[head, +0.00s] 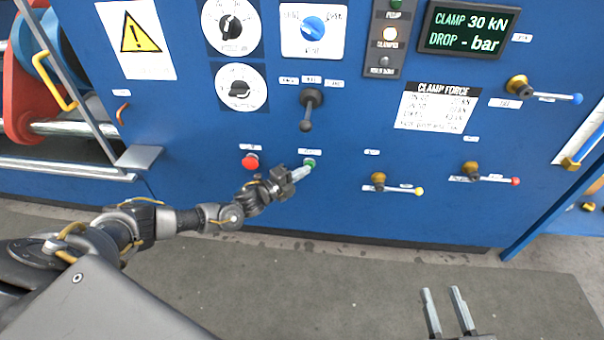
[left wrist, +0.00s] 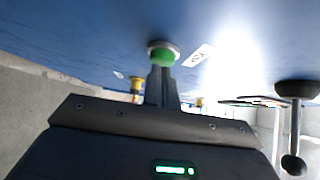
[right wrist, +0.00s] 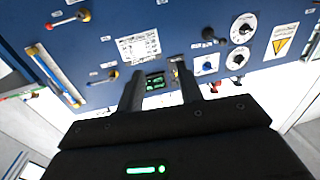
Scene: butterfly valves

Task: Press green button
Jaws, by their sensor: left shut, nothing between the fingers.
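The green button (head: 310,162) is on the lower part of the blue panel, right of the red button (head: 251,161). My left gripper (head: 302,171) is shut and empty, with its fingertips at the green button. In the left wrist view the green button (left wrist: 162,56) with its pale ring sits right at the tips of the shut fingers (left wrist: 162,72). I cannot tell whether they touch or whether the button is pushed in. My right gripper (head: 446,292) is open and empty, low in the head view, away from the panel; its two parted fingers also show in the right wrist view (right wrist: 160,88).
A black lever (head: 309,108) hangs above the green button. Brass valves with yellow-tipped (head: 379,179) and red-tipped (head: 471,169) handles are to the right. A blue-tipped valve handle (head: 518,86) is higher up. The grey floor mat (head: 330,290) before the panel is clear.

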